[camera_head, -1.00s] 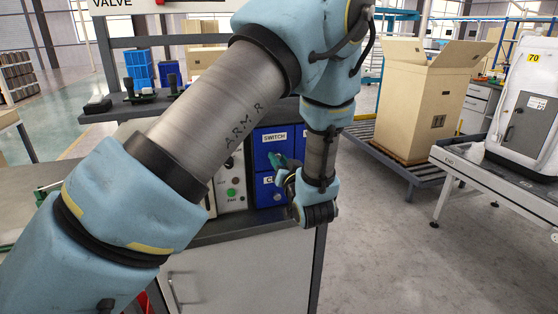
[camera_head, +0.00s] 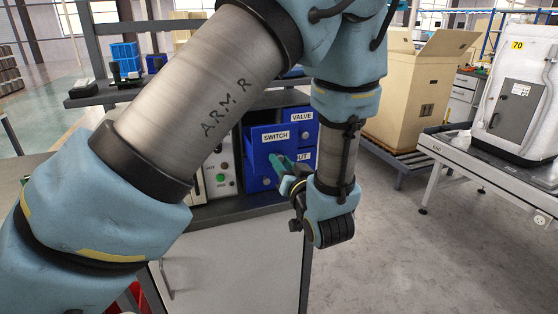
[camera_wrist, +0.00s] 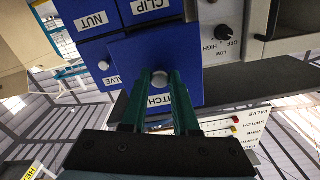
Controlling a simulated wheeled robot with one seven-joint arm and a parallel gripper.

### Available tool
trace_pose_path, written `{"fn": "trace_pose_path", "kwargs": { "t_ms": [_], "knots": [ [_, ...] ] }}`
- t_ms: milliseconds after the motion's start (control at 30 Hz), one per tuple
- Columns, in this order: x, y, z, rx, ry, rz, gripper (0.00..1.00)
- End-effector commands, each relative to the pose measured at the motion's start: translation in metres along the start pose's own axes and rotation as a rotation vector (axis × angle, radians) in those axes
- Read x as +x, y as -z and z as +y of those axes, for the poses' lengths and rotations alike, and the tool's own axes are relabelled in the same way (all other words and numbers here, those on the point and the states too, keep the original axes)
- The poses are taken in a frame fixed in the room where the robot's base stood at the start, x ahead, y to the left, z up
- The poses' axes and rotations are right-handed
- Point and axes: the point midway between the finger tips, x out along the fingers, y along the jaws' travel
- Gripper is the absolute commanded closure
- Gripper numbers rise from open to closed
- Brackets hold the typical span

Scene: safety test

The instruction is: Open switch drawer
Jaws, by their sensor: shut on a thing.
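The blue switch drawer (camera_head: 262,149) stands out from the front of the blue drawer cabinet, partly pulled open. Its white SWITCH label reads clearly in the head view. In the wrist view the picture is upside down, and the switch drawer front (camera_wrist: 135,58) fills the middle, its label partly hidden by the fingers. My gripper (camera_head: 284,166) is at the drawer front with its green fingers. In the wrist view my gripper (camera_wrist: 160,88) is shut on the drawer's round metal knob (camera_wrist: 159,78).
The valve drawer (camera_head: 303,130) and nut drawer (camera_head: 305,157) are shut at the right. The clip drawer (camera_wrist: 150,14) shows in the wrist view. A control panel (camera_head: 221,172) stands left of the cabinet. A large cardboard box (camera_head: 405,100) stands right, with open floor before it.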

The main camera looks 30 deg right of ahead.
Motion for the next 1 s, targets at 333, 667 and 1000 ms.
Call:
{"fn": "trace_pose_path", "kwargs": {
  "t_ms": [333, 667, 1000],
  "knots": [
    [0.001, 0.0, 0.0, 0.001, 0.0, 0.0, 0.46],
    [-0.001, 0.0, 0.0, 0.0, 0.0, 0.0, 0.41],
    [-0.055, -0.003, 0.003, -0.001, -0.006, 0.001, 0.41]
  ]
}}
